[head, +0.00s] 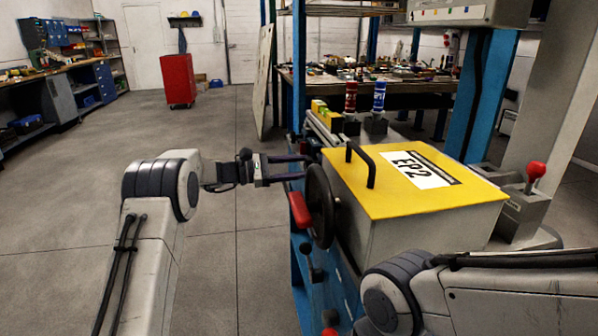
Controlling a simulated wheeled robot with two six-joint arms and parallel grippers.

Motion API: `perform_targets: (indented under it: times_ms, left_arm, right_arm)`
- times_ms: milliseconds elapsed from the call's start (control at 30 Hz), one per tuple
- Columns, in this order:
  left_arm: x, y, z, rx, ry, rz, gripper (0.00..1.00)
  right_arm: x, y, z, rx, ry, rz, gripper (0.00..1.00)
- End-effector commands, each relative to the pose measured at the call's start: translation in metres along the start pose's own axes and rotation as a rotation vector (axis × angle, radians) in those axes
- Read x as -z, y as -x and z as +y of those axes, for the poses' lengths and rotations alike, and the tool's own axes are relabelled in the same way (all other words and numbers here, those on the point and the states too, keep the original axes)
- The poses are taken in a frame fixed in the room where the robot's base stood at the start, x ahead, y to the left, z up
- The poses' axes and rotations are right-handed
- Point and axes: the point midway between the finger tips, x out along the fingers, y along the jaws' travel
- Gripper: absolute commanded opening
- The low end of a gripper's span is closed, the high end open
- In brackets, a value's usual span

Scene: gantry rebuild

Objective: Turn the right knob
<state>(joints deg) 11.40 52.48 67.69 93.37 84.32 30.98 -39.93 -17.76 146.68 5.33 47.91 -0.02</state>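Several knob-like parts show, and I cannot tell which one is the right knob. A red ball knob (536,171) stands on a grey box at the right. A black handwheel (321,206) and a red handle (299,210) sit on the left side of the yellow-topped EP2 box (459,189). A small black ball knob (305,248) is below them, and a red knob (330,331) is cut by the bottom edge. My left gripper (304,167) is open and empty, its fingers pointing right just above the handwheel. My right arm shows at lower right; its gripper is not visible.
The EP2 box has a black bar handle (370,166) on its lid. Blue posts (481,95) stand behind it. Red and blue bottle-like items (379,97) stand at the bench's back. Open floor (200,270) lies left; a red cabinet (178,79) stands farther back.

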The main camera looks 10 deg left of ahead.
Motion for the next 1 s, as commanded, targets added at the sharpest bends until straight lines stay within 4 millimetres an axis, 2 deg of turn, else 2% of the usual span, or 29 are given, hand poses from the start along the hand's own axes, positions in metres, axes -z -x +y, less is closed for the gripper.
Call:
perform_targets:
  times_ms: [133, 167, 200, 233, 700, 867, 1000]
  left_arm:
    - [0.0, 0.0, 0.0, 0.0, 0.003, 0.001, 0.0]
    - [0.0, 0.0, 0.0, 0.0, 0.003, 0.001, 0.59]
    - [0.0, 0.0, 0.0, 0.0, 0.003, 0.001, 0.74]
    - [0.0, 0.0, 0.0, 0.0, 0.003, 0.001, 0.81]
    - [-0.001, 0.0, 0.0, 0.002, 0.033, 0.002, 0.81]
    - [-0.004, 0.0, 0.002, 0.002, 0.182, 0.002, 0.81]
    - [-0.005, 0.0, 0.002, 0.001, 0.395, 0.002, 0.81]
  right_arm:
    - [0.0, 0.001, 0.0, 0.0, 0.0, 0.0, 0.8]
    - [0.0, 0.001, 0.0, 0.0, 0.0, 0.0, 0.8]
    - [0.0, 0.001, 0.0, 0.0, 0.0, 0.0, 0.8]
    - [0.0, 0.001, 0.0, 0.0, 0.0, 0.0, 0.8]
    - [0.0, 0.005, 0.0, 0.0, 0.0, 0.0, 0.8]
    - [0.001, 0.022, -0.002, 0.0, 0.0, 0.0, 0.8]
    - [0.002, 0.04, -0.003, 0.0, 0.0, 0.0, 0.8]
